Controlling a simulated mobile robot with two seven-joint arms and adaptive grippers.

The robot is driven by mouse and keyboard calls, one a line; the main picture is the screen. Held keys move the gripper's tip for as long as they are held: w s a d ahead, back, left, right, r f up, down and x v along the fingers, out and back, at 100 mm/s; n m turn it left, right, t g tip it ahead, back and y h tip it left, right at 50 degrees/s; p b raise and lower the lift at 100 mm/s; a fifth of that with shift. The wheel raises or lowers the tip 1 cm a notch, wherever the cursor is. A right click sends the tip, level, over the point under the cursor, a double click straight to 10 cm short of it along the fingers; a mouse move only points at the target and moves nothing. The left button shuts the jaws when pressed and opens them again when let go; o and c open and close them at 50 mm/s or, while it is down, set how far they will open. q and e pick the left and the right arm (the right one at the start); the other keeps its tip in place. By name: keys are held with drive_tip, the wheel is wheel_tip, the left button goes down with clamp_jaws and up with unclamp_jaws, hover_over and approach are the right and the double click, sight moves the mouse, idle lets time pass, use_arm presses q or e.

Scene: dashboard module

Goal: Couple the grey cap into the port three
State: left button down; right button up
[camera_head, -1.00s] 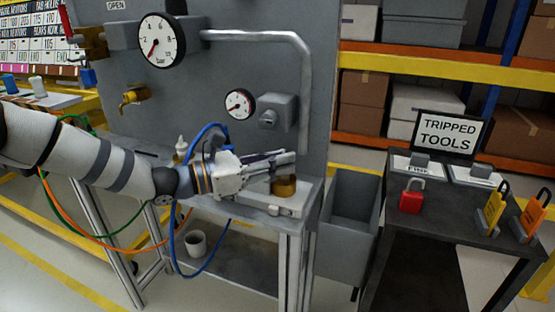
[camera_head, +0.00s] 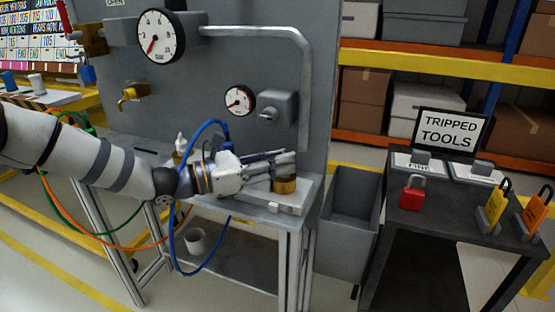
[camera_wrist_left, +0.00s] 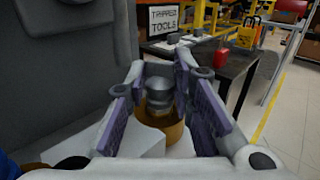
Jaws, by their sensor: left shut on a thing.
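My left gripper (camera_head: 286,161) is at the right end of the bench, above a brass port (camera_head: 285,187). The port stands on a pale block (camera_head: 255,200). In the left wrist view, the grey cap (camera_wrist_left: 158,90) is a short stepped cylinder between the two purple-lined fingers, and the gripper is shut on it. The cap is upright over the brass port (camera_wrist_left: 172,130), which shows just below it. I cannot tell whether the cap's lower end is inside the port. No port number is readable. My right gripper is not in view.
A grey panel with two gauges (camera_head: 160,36) (camera_head: 239,100) and a grey valve body (camera_head: 277,104) rises behind the bench. A blue hose (camera_head: 172,240) loops beneath my left arm. A grey bin (camera_head: 347,230) and a dark table (camera_head: 440,228) with a red padlock (camera_head: 412,193) stand right.

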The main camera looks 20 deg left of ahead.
use_arm(q)
drive_tip(key=shift+f, duration=0.15)
drive_tip(key=c, duration=1.3)
unclamp_jaws()
